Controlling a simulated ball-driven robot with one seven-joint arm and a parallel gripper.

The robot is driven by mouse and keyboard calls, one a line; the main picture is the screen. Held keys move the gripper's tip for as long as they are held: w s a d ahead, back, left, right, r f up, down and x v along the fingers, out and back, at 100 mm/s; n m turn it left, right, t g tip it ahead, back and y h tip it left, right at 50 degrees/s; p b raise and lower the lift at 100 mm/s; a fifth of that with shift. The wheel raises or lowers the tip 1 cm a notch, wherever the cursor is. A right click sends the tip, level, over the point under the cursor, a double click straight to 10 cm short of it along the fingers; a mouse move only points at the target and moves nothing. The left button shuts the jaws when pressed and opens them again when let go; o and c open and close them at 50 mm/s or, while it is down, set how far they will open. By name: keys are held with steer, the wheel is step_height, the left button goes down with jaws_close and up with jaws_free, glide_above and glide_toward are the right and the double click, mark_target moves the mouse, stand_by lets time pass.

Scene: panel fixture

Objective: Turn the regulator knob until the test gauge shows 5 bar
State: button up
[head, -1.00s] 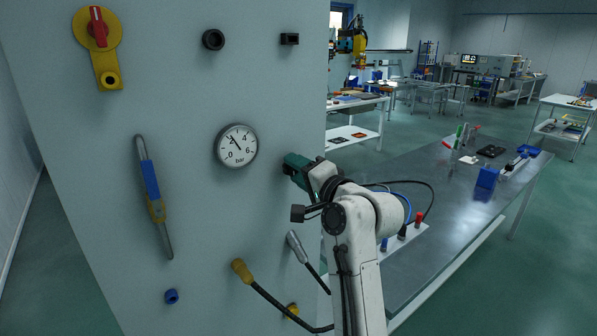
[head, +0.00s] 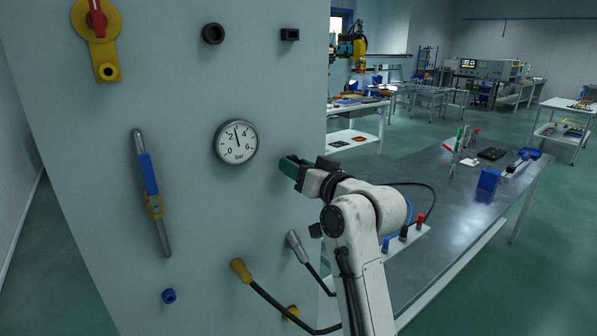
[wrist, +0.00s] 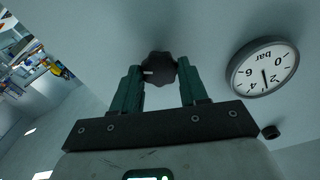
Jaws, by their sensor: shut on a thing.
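The round white test gauge (head: 236,142) is on the grey panel, left of my gripper, marked 0 to 6 bar. Its needle points almost straight up, between 2 and 4, close to 3. The gauge also shows upside down in the wrist view (wrist: 263,68). The dark lobed regulator knob (wrist: 158,68), with a pale mark on its left side, sits between the green fingers of my gripper (wrist: 159,72), which is shut on it. In the head view my gripper (head: 290,166) hides the knob against the panel's right part.
A metal workbench (head: 440,215) stands to the right of the panel.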

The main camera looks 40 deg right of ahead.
steer(key=shift+f+n+b, duration=0.15)
steer(key=shift+n+b, duration=0.5)
steer(key=shift+n, duration=1.25)
steer(key=shift+f+n+b, duration=0.15)
steer(key=shift+n+b, duration=0.45)
steer(key=shift+n, duration=1.3)
steer(key=o, duration=1.1)
steer(key=shift+r, duration=0.2)
steer(key=shift+c, duration=0.2)
steer(key=shift+s, duration=0.15)
steer(key=s+b, duration=0.1)
steer(key=s, duration=0.9)
steer(key=shift+s+b, duration=0.3)
steer(key=shift+b, duration=0.1)
